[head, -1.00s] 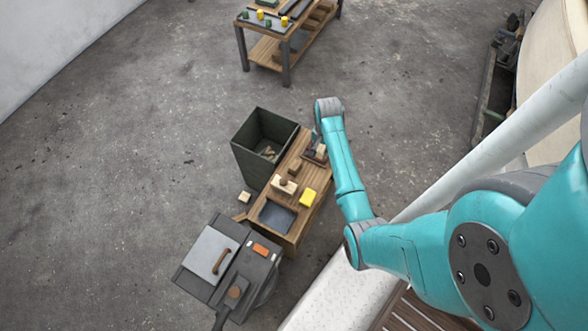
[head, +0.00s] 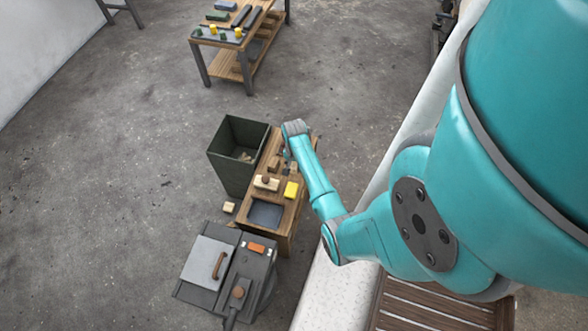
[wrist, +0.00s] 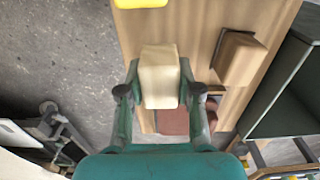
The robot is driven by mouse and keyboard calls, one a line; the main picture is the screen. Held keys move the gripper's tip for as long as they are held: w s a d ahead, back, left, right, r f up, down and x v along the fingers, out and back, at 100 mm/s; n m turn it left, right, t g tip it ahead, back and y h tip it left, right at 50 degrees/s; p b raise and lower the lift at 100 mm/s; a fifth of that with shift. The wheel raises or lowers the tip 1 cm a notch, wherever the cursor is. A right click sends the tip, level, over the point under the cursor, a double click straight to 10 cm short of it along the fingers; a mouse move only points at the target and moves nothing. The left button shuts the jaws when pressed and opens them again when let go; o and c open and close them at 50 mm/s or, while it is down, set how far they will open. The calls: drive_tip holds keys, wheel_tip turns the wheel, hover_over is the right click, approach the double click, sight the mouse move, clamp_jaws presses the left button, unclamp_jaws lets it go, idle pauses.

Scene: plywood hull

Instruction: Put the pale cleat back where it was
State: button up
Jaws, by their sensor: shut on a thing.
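The pale cleat (wrist: 159,78) is a cream wooden block between the two fingers of my gripper (wrist: 160,92) in the wrist view. My gripper is shut on its sides. The cleat is over the wooden bench top (wrist: 190,22); I cannot tell whether it touches the wood. A darker brown block (wrist: 238,57) is to its right, apart from it. A reddish-brown flat patch (wrist: 172,122) shows below the cleat, between the fingers. In the head view my gripper (head: 289,160) is at the bench's far end, largely hidden by my arm.
On the bench are a yellow block (head: 291,190), a wooden piece with a brown knob (head: 266,182) and a grey tray (head: 265,214). A dark green bin (head: 232,170) stands against its left side. A small pale block (head: 229,207) lies on the floor. A grey cart stands in front.

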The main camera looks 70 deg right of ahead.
drive_tip(key=shift+f, duration=1.45)
drive_tip(key=o, duration=1.1)
drive_tip(key=shift+f, duration=0.1)
